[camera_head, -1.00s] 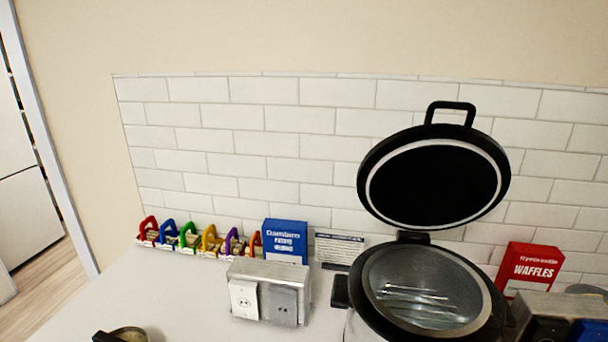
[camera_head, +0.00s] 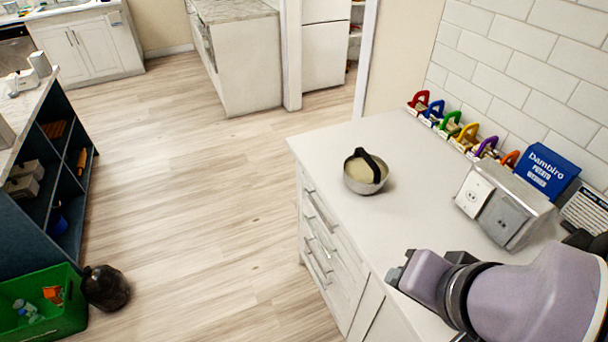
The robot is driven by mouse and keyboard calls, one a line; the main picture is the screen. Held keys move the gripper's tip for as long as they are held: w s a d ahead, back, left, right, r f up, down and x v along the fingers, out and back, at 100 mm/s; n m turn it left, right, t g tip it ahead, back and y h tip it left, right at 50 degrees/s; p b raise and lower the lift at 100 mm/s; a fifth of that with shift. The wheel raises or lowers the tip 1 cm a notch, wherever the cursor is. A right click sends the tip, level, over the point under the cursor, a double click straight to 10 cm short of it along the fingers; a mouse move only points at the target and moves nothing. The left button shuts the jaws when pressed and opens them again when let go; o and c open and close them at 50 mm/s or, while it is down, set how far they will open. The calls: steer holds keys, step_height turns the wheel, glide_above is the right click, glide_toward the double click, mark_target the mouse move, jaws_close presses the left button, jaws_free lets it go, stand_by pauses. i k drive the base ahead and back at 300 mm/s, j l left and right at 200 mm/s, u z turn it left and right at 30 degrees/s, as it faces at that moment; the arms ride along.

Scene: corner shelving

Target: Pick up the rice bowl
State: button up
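The rice bowl (camera_head: 364,184) is a small round metal bowl with pale contents and a black band or handle arching over it. It stands upright on the white counter (camera_head: 345,140), near its left end. My arm reaches in from the lower right over the counter's front edge. My gripper (camera_head: 402,272) seems to be at the arm's left end, below and right of the bowl and apart from it. Its fingers are too unclear to tell whether they are open or shut. Nothing touches the bowl.
Coloured clips (camera_head: 450,124) line the tiled wall. A socket box (camera_head: 505,208) and a blue carton (camera_head: 548,172) stand right of the bowl. Drawers are under the counter. Open wooden floor (camera_head: 190,190) lies left, with a green crate (camera_head: 65,318) and dark shelving (camera_head: 62,200) beyond.

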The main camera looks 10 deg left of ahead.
mark_target(364, 173)
steer(key=u, duration=0.2)
steer(key=i+j+z, duration=0.1)
steer(key=i+j, duration=0.25)
steer(key=i+j+z, duration=0.1)
steer(key=i+j, duration=0.2)
steer(key=i+j+z, duration=0.1)
steer(key=i+j, duration=0.2)
steer(key=j, duration=0.2)
steer(key=i+j+z, duration=0.1)
steer(key=i+j, duration=0.2)
steer(key=j, duration=0.15)
